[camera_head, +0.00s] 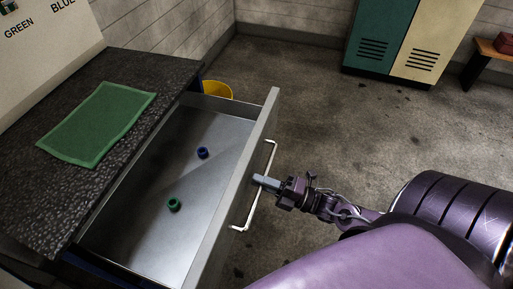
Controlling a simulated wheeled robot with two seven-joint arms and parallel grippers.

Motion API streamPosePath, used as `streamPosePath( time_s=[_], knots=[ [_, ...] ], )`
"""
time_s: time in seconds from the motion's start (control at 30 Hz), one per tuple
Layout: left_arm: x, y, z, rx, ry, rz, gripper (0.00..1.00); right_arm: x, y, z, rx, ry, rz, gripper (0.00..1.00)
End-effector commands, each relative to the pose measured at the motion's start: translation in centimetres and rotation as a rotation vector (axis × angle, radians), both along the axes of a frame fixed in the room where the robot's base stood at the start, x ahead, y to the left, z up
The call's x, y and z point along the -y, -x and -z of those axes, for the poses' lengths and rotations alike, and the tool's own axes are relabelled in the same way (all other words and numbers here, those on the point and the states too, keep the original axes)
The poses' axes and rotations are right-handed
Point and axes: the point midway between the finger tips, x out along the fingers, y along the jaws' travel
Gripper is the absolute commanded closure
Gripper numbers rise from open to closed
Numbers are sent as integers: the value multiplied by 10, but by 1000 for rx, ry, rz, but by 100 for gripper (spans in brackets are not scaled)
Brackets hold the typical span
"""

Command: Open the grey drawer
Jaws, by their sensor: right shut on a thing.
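The grey drawer (235,185) is pulled out from under a dark speckled counter, and its inside shows. A white bar handle (251,212) runs along its front face. My right gripper (262,182) is shut on the middle of this handle, and my purple arm comes in from the lower right. Inside the drawer lie a small blue ring-shaped piece (202,153) and a small green ring-shaped piece (174,204), apart from each other. My left gripper is not in view.
A green mat (97,122) lies on the dark counter (130,66). A yellow bin (218,90) stands on the floor behind the drawer. Lockers (400,40) and a wooden bench (493,51) stand at the far wall. The floor right of the drawer is clear except for my arm.

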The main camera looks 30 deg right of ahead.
Motion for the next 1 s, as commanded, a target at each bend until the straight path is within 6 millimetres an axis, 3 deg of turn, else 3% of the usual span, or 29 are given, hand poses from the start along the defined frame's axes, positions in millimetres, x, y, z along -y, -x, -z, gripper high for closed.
streamPosePath(
  time_s=[0.27, 0.3, 0.4, 0.73, 1.0],
  knots=[
    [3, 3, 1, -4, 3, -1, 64, 0, 0, 1, -3, 1, 1, 100],
    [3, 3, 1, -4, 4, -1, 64, 0, 0, 1, -3, 1, 1, 84],
    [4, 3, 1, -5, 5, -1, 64, 0, 0, 1, -2, 0, 1, 71],
    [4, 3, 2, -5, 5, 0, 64, 2, 3, 2, -2, 0, 1, 71],
    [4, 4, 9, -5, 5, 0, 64, 27, 35, 12, -5, 1, 1, 71]
  ],
)
